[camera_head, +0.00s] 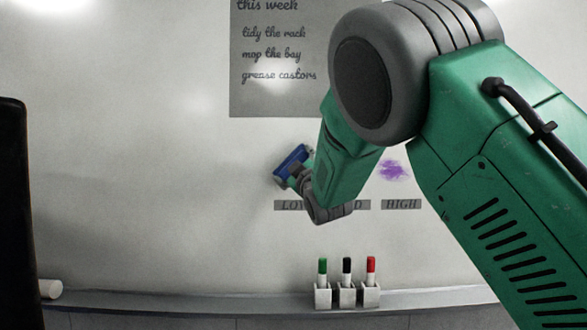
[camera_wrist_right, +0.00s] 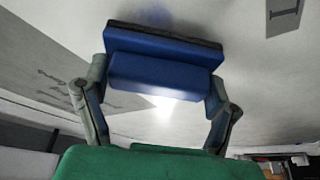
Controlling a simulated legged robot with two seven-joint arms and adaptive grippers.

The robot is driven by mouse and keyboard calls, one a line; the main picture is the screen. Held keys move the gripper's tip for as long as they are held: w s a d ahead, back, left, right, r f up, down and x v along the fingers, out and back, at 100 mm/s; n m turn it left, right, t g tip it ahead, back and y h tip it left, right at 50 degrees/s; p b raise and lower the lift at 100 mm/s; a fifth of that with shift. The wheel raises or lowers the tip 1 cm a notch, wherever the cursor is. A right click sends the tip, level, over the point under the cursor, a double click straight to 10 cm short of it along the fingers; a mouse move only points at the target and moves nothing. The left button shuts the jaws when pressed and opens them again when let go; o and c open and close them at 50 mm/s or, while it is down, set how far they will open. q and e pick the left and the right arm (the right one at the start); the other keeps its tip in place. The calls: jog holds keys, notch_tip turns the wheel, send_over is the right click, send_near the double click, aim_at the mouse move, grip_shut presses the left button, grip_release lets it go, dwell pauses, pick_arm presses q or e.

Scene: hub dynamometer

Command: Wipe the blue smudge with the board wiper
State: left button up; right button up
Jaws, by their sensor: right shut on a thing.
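My right gripper (camera_head: 297,172) is shut on the blue board wiper (camera_head: 291,160) at the whiteboard (camera_head: 150,150), left of the middle label. In the right wrist view the gripper's two fingers (camera_wrist_right: 160,103) clasp the sides of the wiper's blue block (camera_wrist_right: 160,76), and its dark pad edge faces the board. A faint blue smudge (camera_wrist_right: 156,14) shows on the board just beyond the wiper. In the head view no blue smudge shows; the wiper or arm may hide it. I cannot tell whether the pad touches the board. My left gripper is out of view.
A purple smudge (camera_head: 393,170) lies right of my forearm, above the HIGH label (camera_head: 401,204). The LOW label (camera_head: 289,205) is partly covered. A grey notice (camera_head: 270,95) hangs above. Green, black and red markers (camera_head: 346,270) stand in holders on the ledge (camera_head: 200,302).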

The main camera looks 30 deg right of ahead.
jog(key=shift+w+d, duration=0.45)
jog(key=shift+w, duration=0.35)
jog(key=s+d, duration=0.2)
jog(key=d, duration=0.1)
jog(key=shift+d+b, duration=0.3)
dwell(0.3)
jog(key=shift+a+r, duration=0.1)
jog(key=shift+w+a, duration=0.55)
jog(key=shift+a, duration=0.35)
jog(key=shift+w+a, duration=0.5)
jog(key=shift+a, duration=0.35)
